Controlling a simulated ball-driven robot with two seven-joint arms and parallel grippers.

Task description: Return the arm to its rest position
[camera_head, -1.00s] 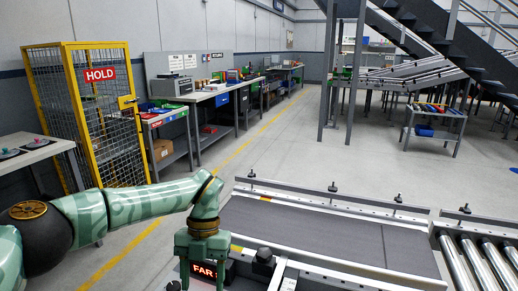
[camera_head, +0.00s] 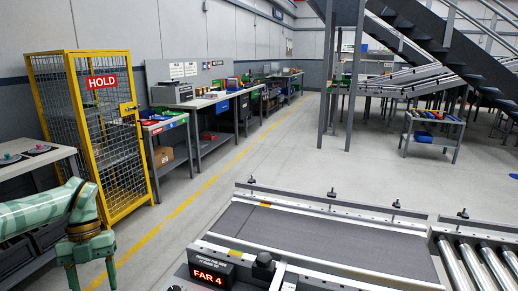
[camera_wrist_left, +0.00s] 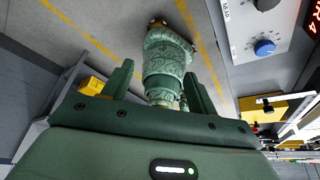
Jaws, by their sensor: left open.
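My left arm (camera_head: 30,212) comes in from the left edge of the head view, with its green patterned links. My left gripper (camera_head: 90,277) hangs downward at the lower left, left of the conveyor and apart from it. In the left wrist view the two green fingers (camera_wrist_left: 158,88) stand apart with nothing held between them. Beyond them show my own patterned body and the grey floor. My right arm is not in view.
The conveyor (camera_head: 330,243) with a red FAR 4 display (camera_head: 211,276) fills the lower right. A control panel with a blue knob (camera_wrist_left: 264,48) shows in the left wrist view. A yellow HOLD cage (camera_head: 112,140) and benches stand left. The floor between is open.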

